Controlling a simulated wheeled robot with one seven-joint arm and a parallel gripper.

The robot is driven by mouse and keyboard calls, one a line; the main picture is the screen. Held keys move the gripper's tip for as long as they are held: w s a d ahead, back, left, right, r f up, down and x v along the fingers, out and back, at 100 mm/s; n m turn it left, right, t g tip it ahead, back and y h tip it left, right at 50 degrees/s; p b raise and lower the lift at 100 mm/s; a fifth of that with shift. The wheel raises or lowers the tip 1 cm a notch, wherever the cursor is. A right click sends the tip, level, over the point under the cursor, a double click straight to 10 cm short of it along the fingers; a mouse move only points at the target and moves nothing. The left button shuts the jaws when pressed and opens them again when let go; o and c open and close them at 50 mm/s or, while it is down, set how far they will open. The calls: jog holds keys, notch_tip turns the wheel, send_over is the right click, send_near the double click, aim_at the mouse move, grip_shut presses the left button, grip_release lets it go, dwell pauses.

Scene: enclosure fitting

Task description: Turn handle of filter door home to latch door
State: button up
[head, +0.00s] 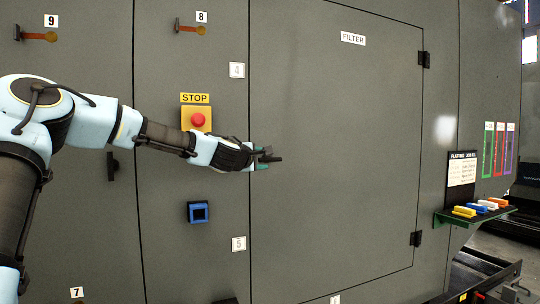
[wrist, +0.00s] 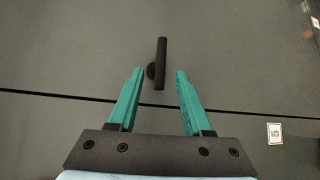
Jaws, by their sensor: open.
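The filter door (head: 335,200) is the large grey panel under the FILTER label (head: 353,38) in the head view. It looks flush with its frame. Its handle (wrist: 161,62) is a short black bar on a round boss, just past the dark seam in the wrist view. In the head view the handle (head: 273,157) lies roughly level, partly hidden by my gripper. My gripper (head: 264,160) is at the door's left edge. In the wrist view my gripper (wrist: 160,72) is open, its teal fingers on either side of the handle's near end, with gaps on both sides.
A red stop button (head: 198,119) on a yellow plate and a blue square fitting (head: 198,212) are left of the door, near my forearm. Black hinges (head: 416,239) line the door's right side. A green shelf (head: 474,215) with coloured blocks juts out farther right.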

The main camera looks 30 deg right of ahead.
aim_at(269, 158)
jog(key=p+x, duration=0.2)
jog(key=x, duration=0.3)
jog(key=shift+w+d+r, duration=0.1)
jog(key=shift+d, duration=0.15)
jog(key=shift+w+d+f+p, duration=0.25)
jog(key=shift+w+d+p, duration=0.05)
jog(key=shift+d+p, duration=0.05)
grip_shut()
